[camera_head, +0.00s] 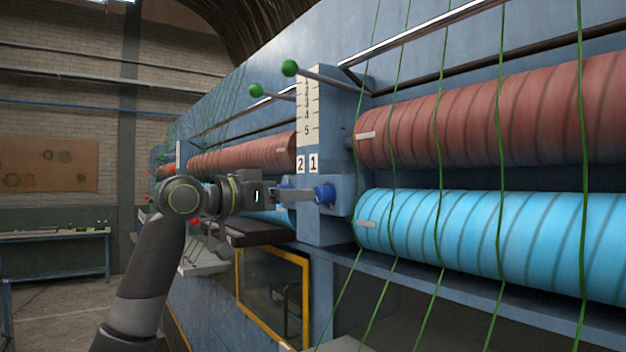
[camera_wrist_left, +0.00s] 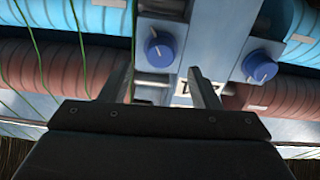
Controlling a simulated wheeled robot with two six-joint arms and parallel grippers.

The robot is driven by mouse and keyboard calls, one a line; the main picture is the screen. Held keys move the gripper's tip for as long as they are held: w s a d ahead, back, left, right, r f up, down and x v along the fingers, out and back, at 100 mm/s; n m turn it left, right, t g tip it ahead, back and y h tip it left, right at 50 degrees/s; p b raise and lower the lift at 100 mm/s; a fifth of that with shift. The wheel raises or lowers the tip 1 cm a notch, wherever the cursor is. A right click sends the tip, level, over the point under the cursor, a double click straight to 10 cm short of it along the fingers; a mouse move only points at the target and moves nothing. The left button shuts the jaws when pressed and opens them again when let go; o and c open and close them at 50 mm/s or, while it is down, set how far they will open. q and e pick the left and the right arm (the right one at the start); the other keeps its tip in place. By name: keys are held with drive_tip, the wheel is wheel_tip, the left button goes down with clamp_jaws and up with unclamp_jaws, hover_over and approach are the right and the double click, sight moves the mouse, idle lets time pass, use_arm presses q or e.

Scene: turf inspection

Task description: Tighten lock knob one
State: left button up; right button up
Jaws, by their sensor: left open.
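Lock knob one (camera_head: 323,194) is a blue round knob on the blue post under the label "1" (camera_head: 313,164). In the left wrist view, which is upside down, the knob (camera_wrist_left: 161,48) carries a white line on its face. My left gripper (camera_head: 306,194) is level and points right at this knob. It is open and empty; in the wrist view its fingertips (camera_wrist_left: 158,72) stand either side of the knob's line, a little short of it. I cannot tell whether they touch. A second blue knob (camera_head: 285,187) under "2" is partly hidden behind my gripper; it also shows in the wrist view (camera_wrist_left: 262,66).
A red roller (camera_head: 480,115) and a light-blue roller (camera_head: 480,235) with green yarns lie right of the post. Rods with green balls (camera_head: 289,68) stick out above. A yellow-framed window (camera_head: 272,290) is below. Floor at the lower left is clear.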

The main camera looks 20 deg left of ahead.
sight(322, 195)
use_arm(q)
drive_tip(key=p+x, duration=0.2)
drive_tip(key=x, duration=0.3)
drive_tip(key=shift+w, duration=0.15)
drive_tip(key=shift+c, duration=0.8)
drive_tip(key=c, duration=0.8)
drive_tip(key=shift+c, duration=0.2)
